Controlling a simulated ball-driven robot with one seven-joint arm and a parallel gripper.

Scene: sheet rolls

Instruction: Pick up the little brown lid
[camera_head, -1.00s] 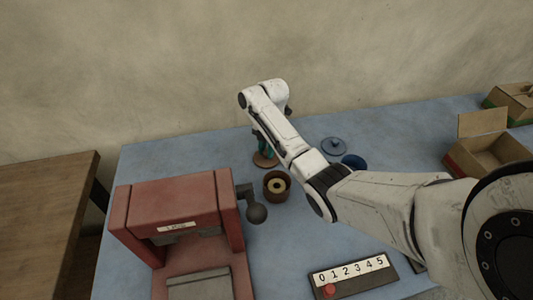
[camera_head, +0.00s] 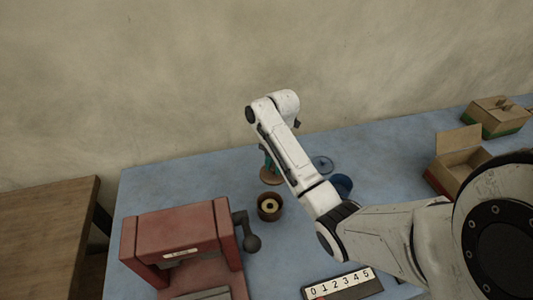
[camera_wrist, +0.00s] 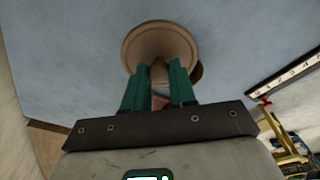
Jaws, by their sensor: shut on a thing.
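The little brown lid (camera_head: 272,177) is a round disc with a knob. It shows just below my gripper (camera_head: 268,163) in the head view. In the wrist view the lid (camera_wrist: 155,36) is in front of the teal fingers of my gripper (camera_wrist: 159,66), which are shut on its knob. The head view does not clearly show how high the lid is above the table. A brown round pot (camera_head: 269,214) with a pale ring inside stands just in front of it, open at the top.
A blue lid (camera_head: 322,161) and a blue pot (camera_head: 342,181) stand to the right, the pot partly behind my arm. A red machine with a crank (camera_head: 175,238) is at front left. A number strip (camera_head: 340,284) is in front. Cardboard boxes (camera_head: 459,162) are at right.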

